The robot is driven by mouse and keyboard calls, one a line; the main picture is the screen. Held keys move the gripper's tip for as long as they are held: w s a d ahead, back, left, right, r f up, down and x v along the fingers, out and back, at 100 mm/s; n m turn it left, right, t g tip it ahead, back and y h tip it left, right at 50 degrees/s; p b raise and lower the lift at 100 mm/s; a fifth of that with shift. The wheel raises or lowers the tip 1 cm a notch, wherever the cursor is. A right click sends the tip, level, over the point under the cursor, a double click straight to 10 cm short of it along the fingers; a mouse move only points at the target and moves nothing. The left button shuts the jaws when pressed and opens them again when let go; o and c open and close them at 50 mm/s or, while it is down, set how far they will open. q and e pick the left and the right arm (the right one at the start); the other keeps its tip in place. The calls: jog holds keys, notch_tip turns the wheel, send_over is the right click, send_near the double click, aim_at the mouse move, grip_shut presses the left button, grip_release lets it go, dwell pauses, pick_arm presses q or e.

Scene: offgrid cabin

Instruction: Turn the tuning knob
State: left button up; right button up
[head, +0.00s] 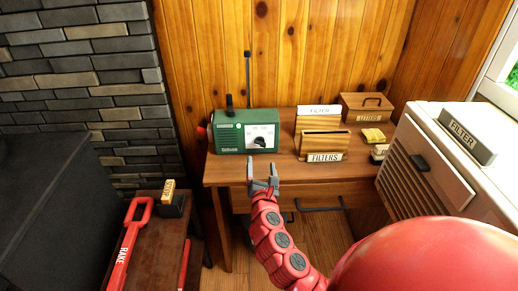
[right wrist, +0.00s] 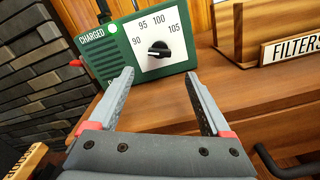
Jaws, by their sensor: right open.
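A green radio (head: 243,131) stands at the left end of the wooden desk (head: 285,168), with an upright antenna. Its tuning knob (right wrist: 158,50) is black and sits on a white dial panel (right wrist: 172,38) marked 90, 95, 100 and 105. The radio also fills the top of the right wrist view (right wrist: 100,60), with a lit green light beside the word CHARGED. My right gripper (head: 263,172) is open and empty in front of the radio, below the dial. In the right wrist view its fingers (right wrist: 160,88) spread on either side, below the knob and apart from it. My left gripper is not visible.
A wooden FILTERS holder (head: 322,143) stands right of the radio, with a LETTERS box (head: 368,106) behind it. A white slatted cabinet (head: 432,150) is on the right.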

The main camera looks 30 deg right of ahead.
aim_at(260, 143)
jog(key=x, duration=0.8)
jog(key=shift+w+d, duration=0.1)
jog(key=shift+w, duration=0.3)
grip_shut()
